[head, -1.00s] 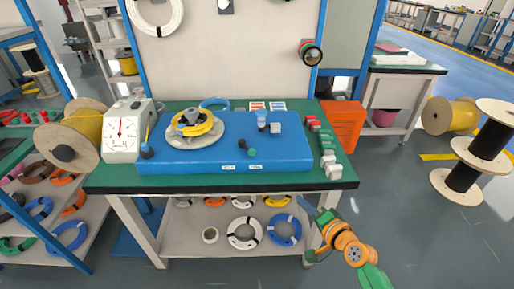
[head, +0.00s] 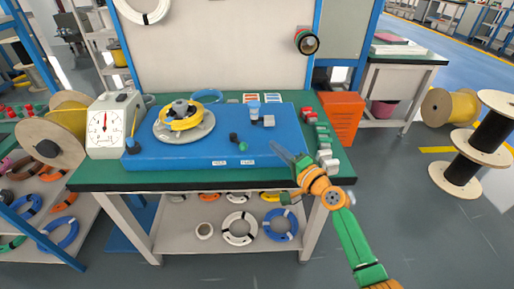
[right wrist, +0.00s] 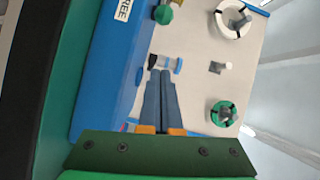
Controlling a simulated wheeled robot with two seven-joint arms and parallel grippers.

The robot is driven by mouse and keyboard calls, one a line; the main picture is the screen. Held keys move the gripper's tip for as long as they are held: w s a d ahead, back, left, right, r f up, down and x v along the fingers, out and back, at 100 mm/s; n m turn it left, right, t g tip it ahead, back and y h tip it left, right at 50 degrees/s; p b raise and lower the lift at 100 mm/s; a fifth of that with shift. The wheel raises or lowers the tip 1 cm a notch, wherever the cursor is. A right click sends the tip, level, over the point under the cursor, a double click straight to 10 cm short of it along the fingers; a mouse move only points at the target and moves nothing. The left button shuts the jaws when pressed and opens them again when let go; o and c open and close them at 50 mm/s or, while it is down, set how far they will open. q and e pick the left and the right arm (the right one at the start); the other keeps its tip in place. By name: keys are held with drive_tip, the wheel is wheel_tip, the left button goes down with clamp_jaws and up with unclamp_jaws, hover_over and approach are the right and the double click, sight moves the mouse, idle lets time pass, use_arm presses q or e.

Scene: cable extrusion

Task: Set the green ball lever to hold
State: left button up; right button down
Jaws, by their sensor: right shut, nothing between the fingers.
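The green ball (head: 243,146) is on the tip of a short dark lever on the front part of the blue machine base (head: 190,153). Two small white labels are on the base's front face; they are too small to read in the head view. In the right wrist view the green ball (right wrist: 163,14) is at the top, near a label (right wrist: 122,10) reading FREE. My right gripper (head: 274,146) is shut and empty, to the right of the ball and apart from it. Its narrow fingers (right wrist: 160,75) point up the right wrist view. My left gripper is not in view.
A yellow-wound disc (head: 180,117) sits on the base's left, beside a dial gauge box (head: 112,125). A blue-topped post (head: 254,108) and a grey block (head: 269,121) stand behind the lever. Red, green and white blocks (head: 322,145) line the green table's right side.

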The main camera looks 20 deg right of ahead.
sight(257, 156)
drive_tip(key=b+x, duration=0.1)
drive_tip(key=x, duration=0.2)
drive_tip(key=shift+w+a, duration=0.15)
drive_tip(key=shift+w, duration=0.25)
drive_tip(key=a+p, duration=0.1)
drive_tip(key=a, duration=0.1)
drive_tip(key=shift+s+a+f+p, duration=0.15)
drive_tip(key=shift+a+f+p, duration=0.05)
drive_tip(key=shift+a+p, duration=0.2)
drive_tip(key=shift+s+a+f, duration=0.1)
drive_tip(key=shift+a, duration=0.4)
drive_tip(key=shift+f, duration=0.1)
